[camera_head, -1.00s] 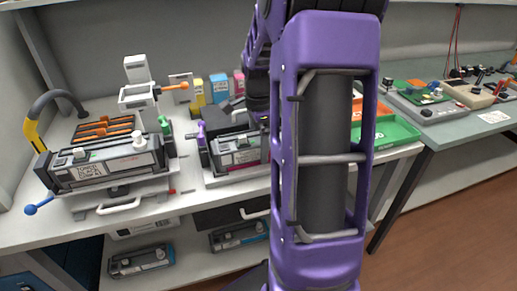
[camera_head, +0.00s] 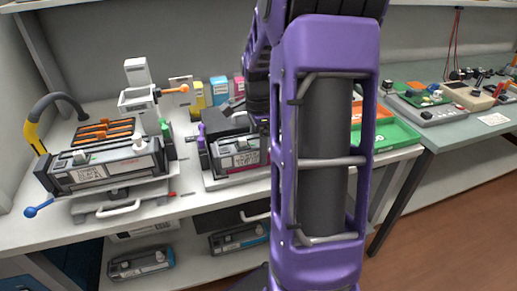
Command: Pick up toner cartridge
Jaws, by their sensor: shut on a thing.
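A dark toner cartridge (camera_head: 240,158) with a magenta-marked label sits in the middle station on the white bench. Its right end is hidden behind my purple arm. Another dark cartridge (camera_head: 105,168) with a white label and a white knob lies across the left station. Two more cartridges lie on the shelf below, one at the left (camera_head: 140,262) and one further right (camera_head: 238,239). The dark wrist part of my arm comes down just behind the middle cartridge's right side. My gripper's jaws are hidden behind my arm, so their hold does not show.
The white bench (camera_head: 30,232) carries both stations. Yellow, cyan and magenta boxes (camera_head: 219,89) stand at the back. A green tray (camera_head: 396,134) and an orange one lie right of my arm. A grey-green table (camera_head: 470,128) with devices stands at the right.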

